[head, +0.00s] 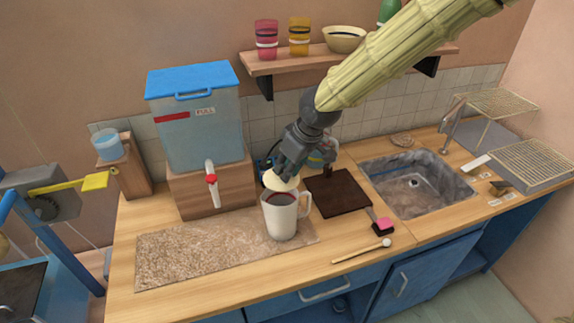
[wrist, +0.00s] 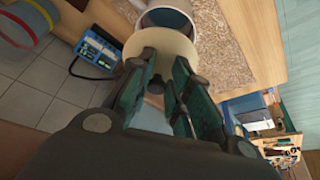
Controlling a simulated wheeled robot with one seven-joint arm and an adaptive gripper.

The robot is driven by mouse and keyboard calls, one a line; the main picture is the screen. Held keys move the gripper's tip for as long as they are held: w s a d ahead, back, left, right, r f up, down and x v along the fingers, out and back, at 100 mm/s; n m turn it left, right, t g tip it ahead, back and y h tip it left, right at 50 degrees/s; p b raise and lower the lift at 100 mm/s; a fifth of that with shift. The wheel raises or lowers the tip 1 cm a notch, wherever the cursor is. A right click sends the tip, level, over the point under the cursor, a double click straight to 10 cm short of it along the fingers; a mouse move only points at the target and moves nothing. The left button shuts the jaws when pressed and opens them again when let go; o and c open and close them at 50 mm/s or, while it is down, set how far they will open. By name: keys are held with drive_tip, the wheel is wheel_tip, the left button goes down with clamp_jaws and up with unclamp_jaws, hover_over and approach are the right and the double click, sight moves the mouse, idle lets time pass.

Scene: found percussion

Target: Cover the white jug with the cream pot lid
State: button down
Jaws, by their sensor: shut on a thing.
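The white jug (head: 281,217) stands upright on the speckled mat, its handle to the right, with dark red-brown liquid inside. The cream pot lid (head: 281,181) is a pale disc held over the far edge of the jug's mouth, which is still partly uncovered. My gripper (head: 285,168) is shut on the lid, above and just behind the jug. In the wrist view the lid (wrist: 163,48) sits at the fingertips, in front of the jug's rim (wrist: 168,18). Whether the lid touches the rim I cannot tell.
The speckled mat (head: 170,252) lies under the jug. A dispenser with a blue lid (head: 195,115) and red tap stands behind left. A dark board (head: 337,193), a pink-ended tool (head: 381,226) and a mallet (head: 362,251) lie right. The sink (head: 415,185) is farther right.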

sight(287, 184)
drive_tip(key=shift+s+f, duration=0.25)
drive_tip(key=shift+f, duration=0.2)
drive_tip(key=shift+f+b, duration=0.35)
drive_tip(key=shift+f, duration=0.05)
drive_tip(key=shift+w+f+b, duration=0.3)
drive_tip(key=shift+f+b, duration=0.1)
drive_tip(key=shift+f, duration=0.5)
drive_tip(key=shift+s+f+b, duration=0.2)
drive_tip(key=shift+f+b, duration=0.1)
drive_tip(key=shift+f, duration=0.25)
drive_tip(key=shift+w+f, duration=0.1)
drive_tip(key=shift+f, duration=0.45)
drive_tip(key=c, duration=1.2)
unclamp_jaws()
drive_tip(key=shift+c, duration=0.2)
